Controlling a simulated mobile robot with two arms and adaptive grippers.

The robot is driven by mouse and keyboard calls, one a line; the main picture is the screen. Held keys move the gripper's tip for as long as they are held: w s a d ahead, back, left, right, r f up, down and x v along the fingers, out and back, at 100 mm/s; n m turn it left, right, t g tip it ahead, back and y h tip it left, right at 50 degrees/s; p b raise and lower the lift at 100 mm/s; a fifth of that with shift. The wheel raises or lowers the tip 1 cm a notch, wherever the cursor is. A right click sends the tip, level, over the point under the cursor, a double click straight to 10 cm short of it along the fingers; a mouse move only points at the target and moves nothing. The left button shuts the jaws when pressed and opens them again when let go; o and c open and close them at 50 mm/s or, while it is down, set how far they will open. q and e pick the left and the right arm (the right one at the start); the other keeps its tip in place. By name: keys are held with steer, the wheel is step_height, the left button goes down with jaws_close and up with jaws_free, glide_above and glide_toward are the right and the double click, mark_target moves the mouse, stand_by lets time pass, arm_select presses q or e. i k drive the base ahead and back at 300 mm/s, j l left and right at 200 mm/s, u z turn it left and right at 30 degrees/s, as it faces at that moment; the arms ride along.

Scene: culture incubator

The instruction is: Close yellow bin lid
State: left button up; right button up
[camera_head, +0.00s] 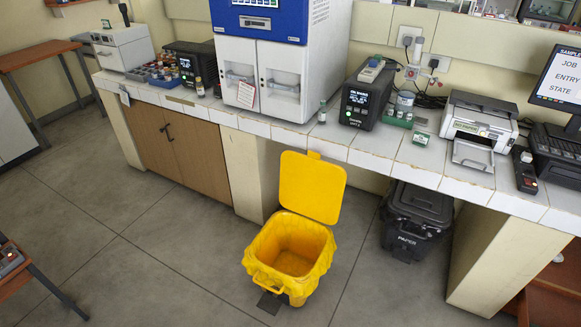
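A yellow bin (289,262) stands on the grey floor in front of the white-tiled bench. Its yellow lid (312,186) is open, raised upright at the back of the bin, with a small tab at its top edge. A yellow liner hangs over the bin's rim. The inside looks empty. A dark pedal (269,303) shows at the bin's front foot. Neither of my grippers is in view.
A black lidded bin (415,217) stands under the bench to the right. The tiled bench (340,142) carries a blue and white machine (275,60), a printer (478,127) and small devices. The floor left of and before the yellow bin is clear. A table corner (14,275) juts in at the left.

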mark_target(312, 187)
steer(key=i+l+u, duration=0.45)
steer(key=l+u, duration=0.15)
steer(key=i+l+u, duration=0.15)
steer(key=l+u, duration=0.15)
steer(key=l, duration=0.15)
